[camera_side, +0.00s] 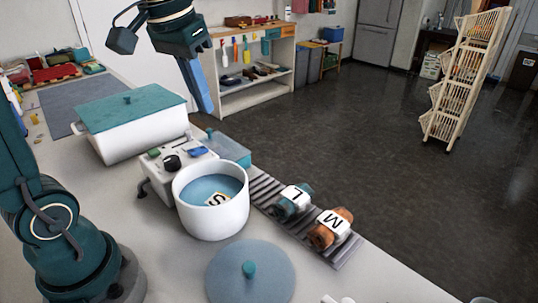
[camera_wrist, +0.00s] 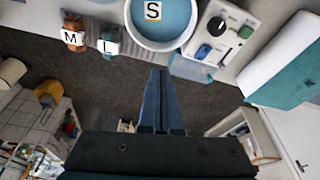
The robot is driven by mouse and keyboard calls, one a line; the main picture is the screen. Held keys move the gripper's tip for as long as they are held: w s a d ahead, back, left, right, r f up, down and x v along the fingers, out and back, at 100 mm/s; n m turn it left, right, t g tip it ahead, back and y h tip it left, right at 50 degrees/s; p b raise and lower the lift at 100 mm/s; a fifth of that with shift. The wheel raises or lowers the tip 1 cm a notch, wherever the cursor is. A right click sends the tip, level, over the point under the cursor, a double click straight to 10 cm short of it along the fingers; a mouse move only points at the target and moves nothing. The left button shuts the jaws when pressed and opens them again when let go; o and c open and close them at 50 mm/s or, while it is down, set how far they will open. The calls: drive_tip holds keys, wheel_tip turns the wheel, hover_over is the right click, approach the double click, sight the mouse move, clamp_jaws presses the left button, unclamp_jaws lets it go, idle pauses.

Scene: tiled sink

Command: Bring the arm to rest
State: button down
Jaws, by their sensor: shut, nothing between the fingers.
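My gripper (camera_side: 204,97) hangs in the air at the upper left of the side view, above the counter's far edge and behind the white pot. Its blue fingers are together with nothing between them. In the wrist view my gripper (camera_wrist: 160,78) points toward the counter, with its fingertips short of the white pot (camera_wrist: 132,36). In the side view the white pot (camera_side: 213,223) is open, with a blue inside and a tile marked S (camera_side: 216,199) in it.
A grey box with knobs (camera_side: 168,178) stands beside the pot. A white bin with a teal lid (camera_side: 130,108) is behind it. Rolls marked L (camera_side: 291,201) and M (camera_side: 331,228) lie on a slatted rack (camera_side: 262,186). A round blue lid (camera_side: 249,277) lies in front.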

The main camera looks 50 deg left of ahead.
drive_tip(key=s+d+f+m+t, duration=0.2)
drive_tip(key=s+d+f, duration=0.4)
drive_tip(key=s, duration=0.3)
drive_tip(key=shift+s+d+f+m+t+h, duration=0.3)
drive_tip(key=shift+s+f+h, duration=0.1)
drive_tip(key=shift+f, duration=0.4)
